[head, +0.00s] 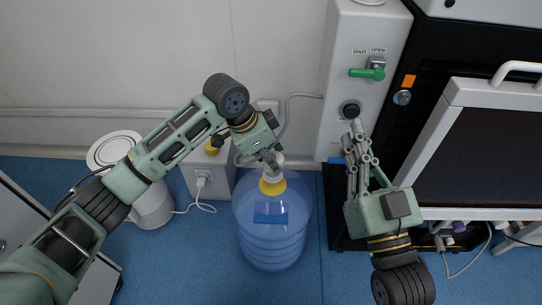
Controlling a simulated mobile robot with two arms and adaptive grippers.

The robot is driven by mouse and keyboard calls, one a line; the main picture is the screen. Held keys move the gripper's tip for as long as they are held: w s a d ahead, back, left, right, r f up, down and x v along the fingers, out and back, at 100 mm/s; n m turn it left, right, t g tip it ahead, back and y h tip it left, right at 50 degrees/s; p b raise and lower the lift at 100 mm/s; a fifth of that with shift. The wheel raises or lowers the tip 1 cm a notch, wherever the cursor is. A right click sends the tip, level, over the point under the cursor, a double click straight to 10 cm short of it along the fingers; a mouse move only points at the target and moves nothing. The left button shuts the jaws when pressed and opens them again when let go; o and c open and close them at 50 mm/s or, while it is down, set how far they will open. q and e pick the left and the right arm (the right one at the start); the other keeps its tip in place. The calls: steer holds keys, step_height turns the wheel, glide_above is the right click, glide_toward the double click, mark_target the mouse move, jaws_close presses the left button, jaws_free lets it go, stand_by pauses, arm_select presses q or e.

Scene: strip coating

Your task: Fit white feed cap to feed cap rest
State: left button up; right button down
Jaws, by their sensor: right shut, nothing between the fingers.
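A small white piece (278,159), which looks like the white feed cap, shows at the tips of my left gripper (271,160). It is directly above the yellow collar (272,184) on the neck of a large blue water bottle (272,240). The fingers hide part of it, and I cannot tell whether they grip it or whether it touches the collar. My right gripper (357,136) is shut and empty, pointing up in front of the grey panel. I cannot clearly identify the feed cap rest.
The grey panel (362,70) carries a green lever (367,73) marked SHUT and OPEN and a black round port (350,110). A white box (208,172) with a yellow knob (211,149) and a white cylinder (152,205) stand left. A dark-windowed cabinet (490,150) stands right.

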arm_select(q)
steer(key=shift+r, duration=0.1)
arm_select(e)
steer(key=shift+w+f+g, duration=0.25)
steer(key=shift+f+g, duration=0.35)
steer(key=shift+f, duration=0.35)
arm_select(q)
steer(key=o, duration=0.6)
steer(key=c, duration=0.5)
